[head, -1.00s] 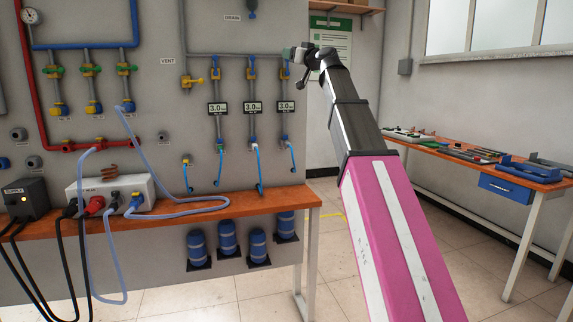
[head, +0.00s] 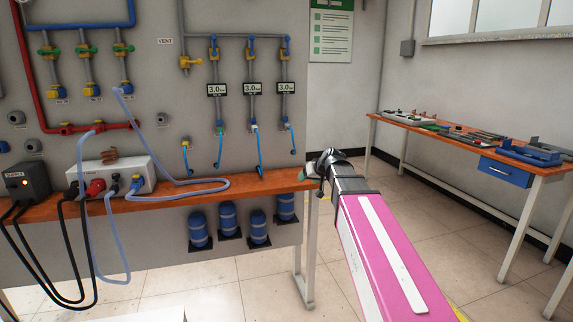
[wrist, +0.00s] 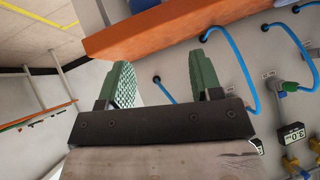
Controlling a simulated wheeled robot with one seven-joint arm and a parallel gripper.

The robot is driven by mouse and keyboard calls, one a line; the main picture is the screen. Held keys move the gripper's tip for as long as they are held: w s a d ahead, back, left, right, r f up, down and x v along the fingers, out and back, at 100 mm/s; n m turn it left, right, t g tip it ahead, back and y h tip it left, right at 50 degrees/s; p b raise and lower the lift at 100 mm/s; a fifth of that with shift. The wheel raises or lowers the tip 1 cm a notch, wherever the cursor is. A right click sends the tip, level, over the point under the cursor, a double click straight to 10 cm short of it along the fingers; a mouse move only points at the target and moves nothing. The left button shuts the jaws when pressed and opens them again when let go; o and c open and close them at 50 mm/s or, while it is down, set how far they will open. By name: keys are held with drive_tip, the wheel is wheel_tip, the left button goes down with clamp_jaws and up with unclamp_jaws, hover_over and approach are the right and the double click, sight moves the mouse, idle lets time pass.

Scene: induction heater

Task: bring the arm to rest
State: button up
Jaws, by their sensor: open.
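My gripper (head: 308,172) is at the right end of the orange bench in the head view, small and partly hidden by my wrist. In the wrist view its two green textured fingers (wrist: 164,75) stand well apart with nothing between them. There the orange bench edge (wrist: 200,25) crosses above and beyond the fingertips. I cannot tell how close the fingers are to the bench. My arm stretches from the lower right of the head view toward the bench end.
The orange bench (head: 215,190) holds a white box (head: 140,170) with a copper coil, plus a dark supply box (head: 27,189). Blue hoses (head: 258,150) hang on the panel. A side table (head: 440,140) carries parts and tools at right. Floor (head: 375,185) between is clear.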

drive_tip(key=s+d+f+m+g+h, duration=0.1)
drive_tip(key=s+d+f+g, duration=0.3)
drive_tip(key=s+f, duration=0.8)
drive_tip(key=s+d+f+m+g+h, duration=0.2)
drive_tip(key=s+d+f, duration=0.4)
drive_tip(key=s+f, duration=0.7)
wheel_tip(320, 180, down, 5)
drive_tip(key=g+h, duration=0.1)
drive_tip(key=h, duration=0.1)
drive_tip(key=shift+s+r+g+h, duration=0.2)
drive_tip(key=shift+g+h, duration=0.1)
drive_tip(key=shift+g, duration=0.1)
idle(1.1)
